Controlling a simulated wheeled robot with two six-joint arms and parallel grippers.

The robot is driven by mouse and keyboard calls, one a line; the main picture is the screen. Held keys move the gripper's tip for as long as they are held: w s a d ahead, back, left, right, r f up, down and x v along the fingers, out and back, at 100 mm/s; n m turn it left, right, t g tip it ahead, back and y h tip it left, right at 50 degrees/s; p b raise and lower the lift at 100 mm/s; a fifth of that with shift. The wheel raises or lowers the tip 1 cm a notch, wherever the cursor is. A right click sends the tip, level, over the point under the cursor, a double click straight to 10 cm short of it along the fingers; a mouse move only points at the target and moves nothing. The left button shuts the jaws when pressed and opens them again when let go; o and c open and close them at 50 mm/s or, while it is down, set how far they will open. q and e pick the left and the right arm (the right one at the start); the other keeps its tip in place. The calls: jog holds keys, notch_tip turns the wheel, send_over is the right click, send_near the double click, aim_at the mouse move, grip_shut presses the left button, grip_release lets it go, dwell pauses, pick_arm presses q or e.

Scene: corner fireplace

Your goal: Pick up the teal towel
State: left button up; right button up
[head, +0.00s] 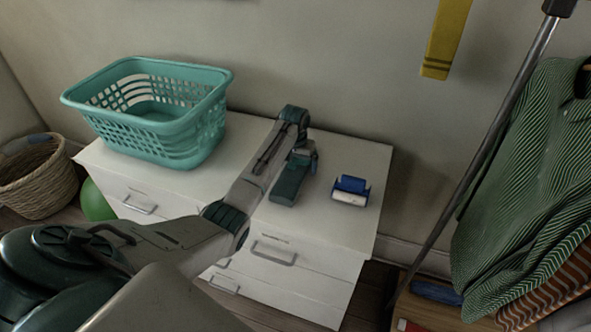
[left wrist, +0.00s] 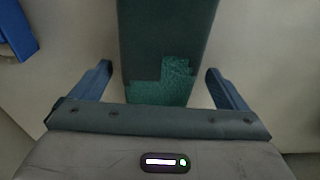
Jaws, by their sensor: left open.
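The teal towel (head: 287,184) lies as a narrow folded strip on top of the white drawer cabinet, below the end of my left arm. In the left wrist view the towel (left wrist: 165,35) runs from the top edge down between my fingers, mostly in shadow with a brighter textured patch. My left gripper (head: 303,158) is over the towel's far end. In the left wrist view my left gripper (left wrist: 158,72) is open, with one blue finger on each side of the towel and gaps between. Its height above the towel is hard to tell. My right gripper is not in view.
A teal laundry basket (head: 165,140) stands on the cabinet's (head: 345,232) left part. A blue and white item (head: 350,190) lies right of the towel. A wicker basket (head: 35,185) and green ball (head: 97,203) are at the left. A pole (head: 480,165) and striped garments (head: 530,180) are at the right.

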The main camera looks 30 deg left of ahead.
aim_at(291, 192)
pick_arm(q)
jog(key=shift+w+f, duration=0.15)
jog(key=shift+f, duration=0.3)
jog(key=c, duration=1.2)
jog(key=shift+o, duration=0.2)
jog(key=shift+r, duration=0.1)
